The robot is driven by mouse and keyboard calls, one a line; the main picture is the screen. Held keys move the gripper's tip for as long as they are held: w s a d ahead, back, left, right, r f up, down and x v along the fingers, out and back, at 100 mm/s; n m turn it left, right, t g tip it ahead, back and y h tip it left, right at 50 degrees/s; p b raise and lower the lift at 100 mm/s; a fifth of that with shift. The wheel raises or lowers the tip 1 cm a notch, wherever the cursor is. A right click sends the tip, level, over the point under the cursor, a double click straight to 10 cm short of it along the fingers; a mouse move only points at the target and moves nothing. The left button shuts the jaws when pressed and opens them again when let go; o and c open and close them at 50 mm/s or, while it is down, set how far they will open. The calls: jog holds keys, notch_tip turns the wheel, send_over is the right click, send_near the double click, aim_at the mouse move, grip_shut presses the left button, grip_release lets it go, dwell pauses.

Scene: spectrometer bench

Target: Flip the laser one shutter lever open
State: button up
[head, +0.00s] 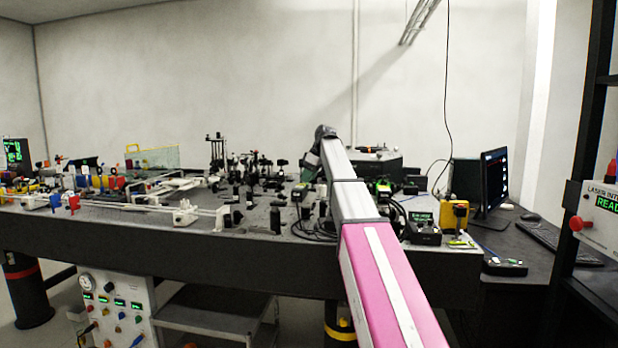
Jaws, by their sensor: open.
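My arm reaches over the optical bench (235,265) from the lower right. Its dark far joint (325,132) stands above the bench, and a dark link slopes down on its left side. The fingers of my gripper do not show; the arm appears to cover them. Dark units with green faces stand on both sides of the arm, a left one (299,191) and a right one (383,189). I cannot tell which unit is laser one. No shutter lever can be made out at this size, so its position is not visible.
Many small optics mounts (250,170) crowd the bench left of the arm. A black meter box (423,229), a yellow box (454,215) and a monitor (494,180) stand to the right. Black cables loop near the arm. A grey cart (215,318) stands below the bench.

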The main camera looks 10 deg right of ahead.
grip_shut()
jog(key=shift+d, duration=0.1)
jog(key=y, duration=0.1)
jog(key=d+t+y, duration=0.1)
jog(key=y, duration=0.1)
jog(key=f+y, duration=0.1)
jog(key=shift+s+d+t+y, duration=0.3)
jog(key=shift+s+d+y, duration=0.05)
jog(key=shift+d+y, duration=0.05)
jog(key=shift+s+d+f+t+y, duration=0.1)
jog(key=shift+d+f+t+y, duration=0.15)
jog(key=shift+y, duration=0.6)
jog(key=shift+d+f+t+y, duration=0.1)
jog(key=shift+f+t+y, duration=0.2)
jog(key=shift+y, duration=0.5)
jog(key=shift+s+d+f+t+y, duration=0.15)
jog(key=shift+t+y, duration=0.2)
jog(key=shift+y, duration=0.5)
jog(key=shift+w, duration=0.1)
grip_release()
